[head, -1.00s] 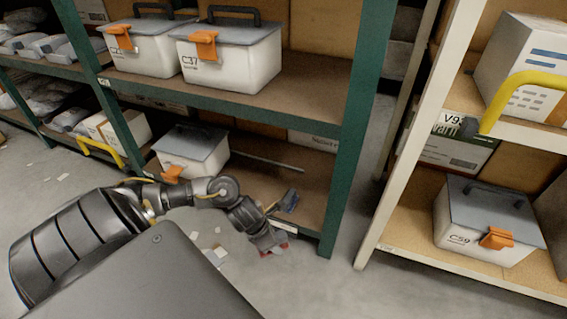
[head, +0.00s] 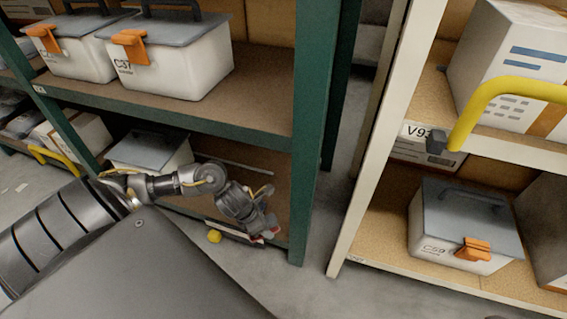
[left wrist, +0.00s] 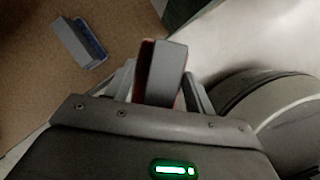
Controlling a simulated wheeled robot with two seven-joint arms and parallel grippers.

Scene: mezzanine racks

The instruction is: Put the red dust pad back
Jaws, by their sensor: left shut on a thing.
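The red dust pad (left wrist: 166,74) is between the fingers of my left gripper (left wrist: 160,92), with its grey back facing the left wrist camera and red along its edges. In the head view my left gripper (head: 262,234) is at the front edge of the green rack's lowest shelf (head: 276,180), close to the right post, and a little red shows at its tip. Whether the pad touches the shelf cannot be told. A blue pad with a grey back (left wrist: 78,43) lies on the brown board in the left wrist view, apart from the held pad. My right gripper is not in view.
A green post (head: 311,130) stands just right of my left gripper. A grey-lidded bin (head: 150,150) sits on the lowest shelf to the left. A small yellow thing (head: 214,236) shows beside my forearm. A cream rack (head: 375,140) stands across a narrow floor gap.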

